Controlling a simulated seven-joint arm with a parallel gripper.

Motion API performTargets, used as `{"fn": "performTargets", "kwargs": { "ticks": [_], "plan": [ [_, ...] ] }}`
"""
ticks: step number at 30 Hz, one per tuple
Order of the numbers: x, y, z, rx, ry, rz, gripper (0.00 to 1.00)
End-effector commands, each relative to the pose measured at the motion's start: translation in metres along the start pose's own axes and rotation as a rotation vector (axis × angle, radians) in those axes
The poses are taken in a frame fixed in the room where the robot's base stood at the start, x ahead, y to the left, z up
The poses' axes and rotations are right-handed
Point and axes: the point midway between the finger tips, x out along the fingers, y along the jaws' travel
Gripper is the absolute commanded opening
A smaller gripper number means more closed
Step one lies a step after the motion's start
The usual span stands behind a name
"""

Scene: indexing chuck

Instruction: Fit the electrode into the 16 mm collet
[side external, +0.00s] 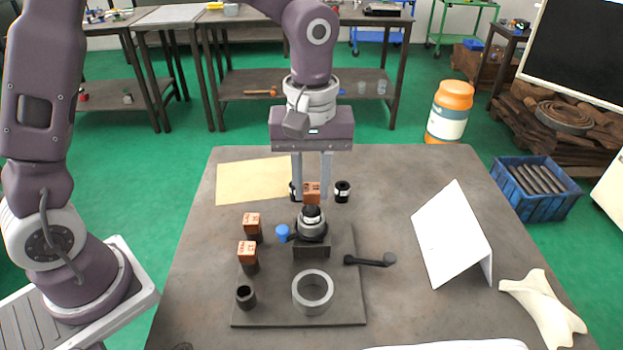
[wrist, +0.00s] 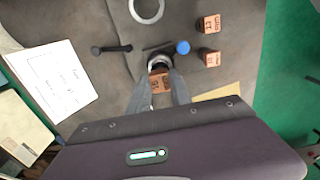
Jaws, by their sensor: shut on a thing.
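My gripper (side external: 312,192) points straight down over the chuck (side external: 312,230), its fingers closed on a copper-coloured electrode block (side external: 312,187). In the wrist view the block (wrist: 159,83) shows between the fingertips, with printed marks on its top. The block is directly over the dark collet (side external: 311,212) seated in the chuck's light ring. The electrode's lower end is hard to make out; I cannot tell whether it has entered the collet. A blue knob (side external: 283,233) sits at the chuck's left. Two loose black collets stand behind; the right one (side external: 342,191) is clear, the left is partly hidden by a finger.
A small black cup (side external: 246,296), a grey ring (side external: 313,291) and a black-handled lever (side external: 370,261) are nearby.

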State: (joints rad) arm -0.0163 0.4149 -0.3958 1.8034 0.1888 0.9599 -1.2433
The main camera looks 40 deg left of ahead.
Motion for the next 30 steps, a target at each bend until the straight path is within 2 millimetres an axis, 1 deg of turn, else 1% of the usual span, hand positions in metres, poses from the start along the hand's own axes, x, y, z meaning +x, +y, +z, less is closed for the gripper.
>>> {"fn": "performTargets", "kwargs": {
  "ticks": [30],
  "plan": [
    [0.021, 0.000, 0.000, 0.001, 0.000, -0.001, 0.00]
  ]
}}
